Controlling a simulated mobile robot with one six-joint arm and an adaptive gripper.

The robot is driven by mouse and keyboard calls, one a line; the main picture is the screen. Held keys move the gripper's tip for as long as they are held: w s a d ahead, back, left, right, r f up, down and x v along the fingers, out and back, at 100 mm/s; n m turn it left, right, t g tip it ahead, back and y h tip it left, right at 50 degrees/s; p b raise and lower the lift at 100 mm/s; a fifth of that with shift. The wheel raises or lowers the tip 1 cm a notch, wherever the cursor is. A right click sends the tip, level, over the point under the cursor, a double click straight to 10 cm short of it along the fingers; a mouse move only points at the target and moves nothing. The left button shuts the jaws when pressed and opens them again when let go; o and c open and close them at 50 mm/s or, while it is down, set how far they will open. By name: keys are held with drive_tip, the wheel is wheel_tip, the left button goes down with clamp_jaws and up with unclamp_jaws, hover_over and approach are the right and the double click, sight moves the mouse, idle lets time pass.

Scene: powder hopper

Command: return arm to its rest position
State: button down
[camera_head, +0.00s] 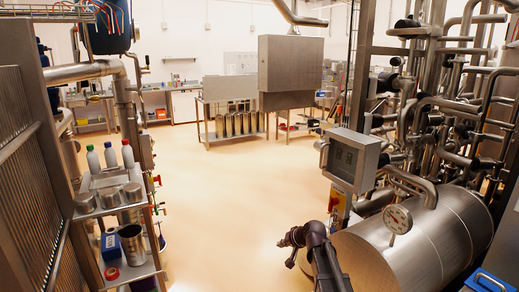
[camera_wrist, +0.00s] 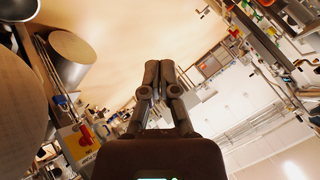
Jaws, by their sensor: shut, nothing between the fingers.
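My gripper (camera_wrist: 158,75) shows in the middle of the wrist view with its two dark fingers together and nothing between them. In the head view my gripper (camera_head: 287,250) is at the bottom centre, in front of the large steel tank and held over open floor. My arm (camera_head: 325,262) rises from the bottom edge there. The wrist view is tilted, with the room turned on its side.
A shelf cart (camera_head: 133,275) with bottles and metal containers stands left. The pale floor (camera_head: 230,200) between is clear.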

drive_tip(key=s+d+f+g+h, duration=0.1)
drive_tip(key=s+d+g+h, duration=0.1)
drive_tip(key=s, duration=0.6)
drive_tip(key=s+d+f+n+g+h, duration=0.1)
drive_tip(key=s+d, duration=0.3)
drive_tip(key=s, duration=0.4)
drive_tip(key=s+d+f+g+h, duration=0.2)
drive_tip(key=s+f+g+h, duration=0.1)
drive_tip(key=s, duration=0.6)
drive_tip(key=shift+d+f+n+g, duration=0.25)
drive_tip(key=shift+d+n+g, duration=0.05)
drive_tip(key=shift+d+n, duration=0.1)
